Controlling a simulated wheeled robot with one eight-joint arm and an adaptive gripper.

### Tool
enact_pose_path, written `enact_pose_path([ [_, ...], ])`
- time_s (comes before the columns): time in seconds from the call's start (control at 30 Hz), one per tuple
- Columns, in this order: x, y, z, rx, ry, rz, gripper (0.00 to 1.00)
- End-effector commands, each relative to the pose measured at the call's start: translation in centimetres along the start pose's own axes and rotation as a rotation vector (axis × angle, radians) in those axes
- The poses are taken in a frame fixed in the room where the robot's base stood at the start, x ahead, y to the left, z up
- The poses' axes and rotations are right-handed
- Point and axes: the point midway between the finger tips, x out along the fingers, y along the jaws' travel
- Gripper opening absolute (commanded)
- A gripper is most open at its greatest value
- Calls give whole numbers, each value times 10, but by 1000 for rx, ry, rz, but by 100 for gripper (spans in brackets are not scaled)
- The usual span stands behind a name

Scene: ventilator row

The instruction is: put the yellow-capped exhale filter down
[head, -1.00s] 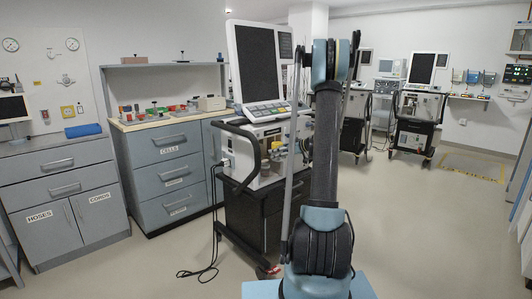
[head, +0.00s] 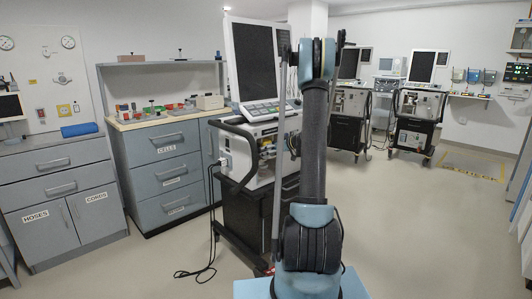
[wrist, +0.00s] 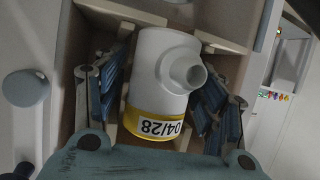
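The exhale filter (wrist: 160,65) is a white cylinder with a side port facing the wrist camera and a yellow cap band (wrist: 150,120) at its lower end in the picture. A label on the band reads 04/28 upside down. My gripper (wrist: 162,90) has its blue-grey fingers close along both sides of the filter and looks shut on it, though the contact faces are partly hidden. Beige strips and walls (wrist: 225,42) surround the filter; whether it touches the surface beneath cannot be told. In the head view my arm hides the gripper and filter.
A ventilator (head: 250,150) on a black cart stands just left of my arm, its cables on the floor. Grey drawer cabinets (head: 165,170) stand farther left. More ventilators (head: 420,105) stand at the back. The floor at right (head: 430,220) is clear. A round knob (wrist: 26,87) shows in the wrist view.

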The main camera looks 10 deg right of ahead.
Motion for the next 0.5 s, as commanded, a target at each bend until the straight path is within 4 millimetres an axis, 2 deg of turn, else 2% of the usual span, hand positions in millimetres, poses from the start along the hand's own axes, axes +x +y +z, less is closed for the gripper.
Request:
enact_pose_path([
  [0.33, -2, 0, -1, 0, 0, 1, 68],
  [0.5, -18, 1, 0, 2, 0, 4, 68],
])
